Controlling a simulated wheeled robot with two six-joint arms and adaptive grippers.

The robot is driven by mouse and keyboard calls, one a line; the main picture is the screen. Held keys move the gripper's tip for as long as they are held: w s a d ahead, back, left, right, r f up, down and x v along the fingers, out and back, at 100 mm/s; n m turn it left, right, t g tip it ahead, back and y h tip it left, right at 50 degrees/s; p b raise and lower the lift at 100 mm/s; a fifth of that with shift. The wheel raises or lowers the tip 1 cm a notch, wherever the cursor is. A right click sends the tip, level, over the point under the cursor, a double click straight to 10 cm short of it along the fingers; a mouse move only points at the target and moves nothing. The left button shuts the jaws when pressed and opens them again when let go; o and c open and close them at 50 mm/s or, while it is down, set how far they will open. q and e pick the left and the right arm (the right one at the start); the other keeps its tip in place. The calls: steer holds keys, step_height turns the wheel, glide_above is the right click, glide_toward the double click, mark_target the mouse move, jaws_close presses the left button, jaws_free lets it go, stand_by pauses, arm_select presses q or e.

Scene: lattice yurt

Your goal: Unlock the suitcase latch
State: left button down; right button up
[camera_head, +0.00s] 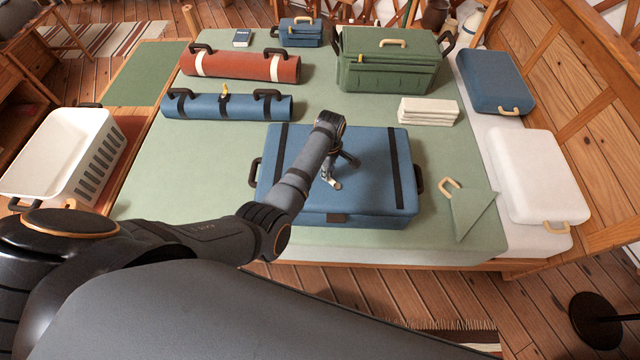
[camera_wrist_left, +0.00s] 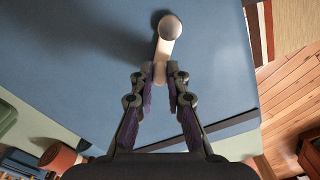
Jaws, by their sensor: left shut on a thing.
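The blue suitcase (camera_head: 375,185) lies flat and closed on the green bed cover, with dark straps over its lid and black handles at its sides. A pale latch lever (camera_head: 334,184) with a rounded knob sits on the lid. In the left wrist view the latch (camera_wrist_left: 168,42) points away from me, its near end between the fingertips. My left gripper (camera_head: 330,174) is over the lid, and in the left wrist view its fingers (camera_wrist_left: 160,76) are shut on the latch's near end. My right gripper is not in view.
A blue roll (camera_head: 245,107), a red roll (camera_head: 240,66) and a green bag (camera_head: 385,75) lie behind the suitcase. Folded white cloths (camera_head: 428,111) and a green folded cloth (camera_head: 472,214) lie to the right. A white basket (camera_head: 62,150) stands at left.

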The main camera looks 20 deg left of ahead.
arm_select(q)
steer(key=shift+w+d, duration=0.45)
steer(key=shift+w, duration=0.05)
steer(key=shift+b, duration=0.3)
steer(key=shift+w+d+b, duration=0.35)
steer(key=shift+d, duration=0.25)
steer(key=shift+w, duration=0.1)
steer(key=shift+w+d, duration=0.15)
steer(key=shift+d, duration=0.35)
steer(key=c, duration=0.7)
jaws_free()
